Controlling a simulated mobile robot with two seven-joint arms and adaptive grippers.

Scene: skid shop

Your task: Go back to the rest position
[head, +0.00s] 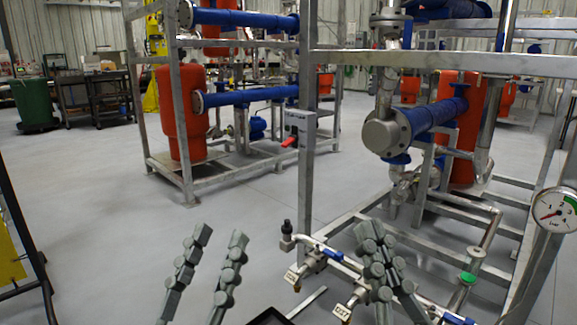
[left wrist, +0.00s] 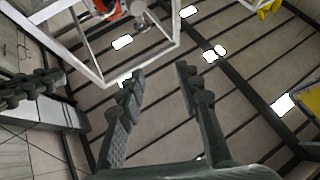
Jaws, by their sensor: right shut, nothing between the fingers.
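My left gripper (head: 221,237) points upward at the lower middle of the head view. Its two grey ribbed fingers stand apart with only floor visible between them. In the left wrist view, the left gripper (left wrist: 161,74) also shows two separated fingers, with the ceiling behind and nothing between them. My right gripper (head: 370,232) is at the lower right of the head view. Its fingers are together with nothing held. It overlaps the valve piping in the picture; I cannot tell the gap between them.
Piping with tagged valves (head: 333,254) runs behind my right gripper along a grey steel skid frame (head: 305,190). A pressure gauge (head: 556,210) is at the right. A second skid with an orange tank (head: 181,115) stands farther back. Open grey floor (head: 90,190) lies to the left.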

